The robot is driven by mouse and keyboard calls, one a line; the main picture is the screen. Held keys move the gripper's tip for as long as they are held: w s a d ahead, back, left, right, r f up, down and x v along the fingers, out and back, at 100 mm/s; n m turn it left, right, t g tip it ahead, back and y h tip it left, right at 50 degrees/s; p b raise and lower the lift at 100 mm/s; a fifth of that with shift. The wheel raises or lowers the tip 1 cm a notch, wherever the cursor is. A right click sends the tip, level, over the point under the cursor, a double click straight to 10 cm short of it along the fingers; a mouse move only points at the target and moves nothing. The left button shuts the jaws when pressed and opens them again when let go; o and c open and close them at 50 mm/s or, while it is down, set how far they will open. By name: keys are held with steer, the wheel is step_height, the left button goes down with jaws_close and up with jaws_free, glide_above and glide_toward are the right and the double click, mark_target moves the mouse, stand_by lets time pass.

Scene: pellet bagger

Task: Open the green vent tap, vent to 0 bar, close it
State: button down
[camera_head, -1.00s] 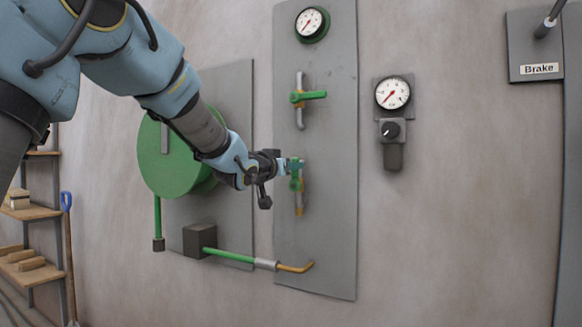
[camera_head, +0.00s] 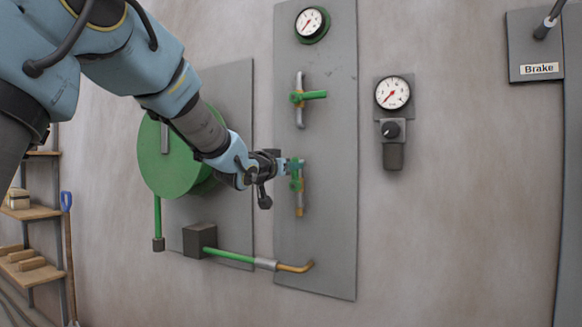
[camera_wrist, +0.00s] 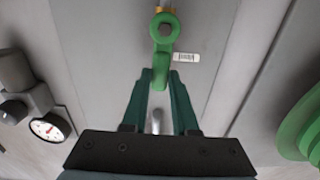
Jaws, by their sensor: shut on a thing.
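The green vent tap (camera_head: 296,185) is the lower tap on the tall grey panel (camera_head: 330,220). In the wrist view its round hub (camera_wrist: 163,27) is at the top, and its green lever runs down from the hub between my fingers, roughly in line with the pipe. My gripper (camera_wrist: 160,80) is shut on the lever; in the head view my gripper (camera_head: 296,164) hides most of it. The round gauge (camera_head: 312,23) at the panel's top has its needle towards the lower left; its figures are too small to read.
A second green tap (camera_head: 312,95) sits above, its lever pointing right. A second gauge (camera_head: 393,93) with a regulator (camera_head: 391,140) hangs to the right. A green drum (camera_head: 165,175) is behind my arm. A green pipe (camera_head: 235,257) runs low to the panel.

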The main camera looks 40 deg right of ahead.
steer(key=shift+b, duration=0.3)
steer(key=s+d+f+m+b, duration=0.2)
steer(key=s+f+m+b, duration=0.3)
steer(key=m+b, duration=1.2)
steer(key=shift+d+f+m+b, duration=0.2)
steer(key=shift+f+m+b, duration=0.15)
steer(key=shift+b, duration=1.55)
steer(key=c, duration=0.7)
jaws_free()
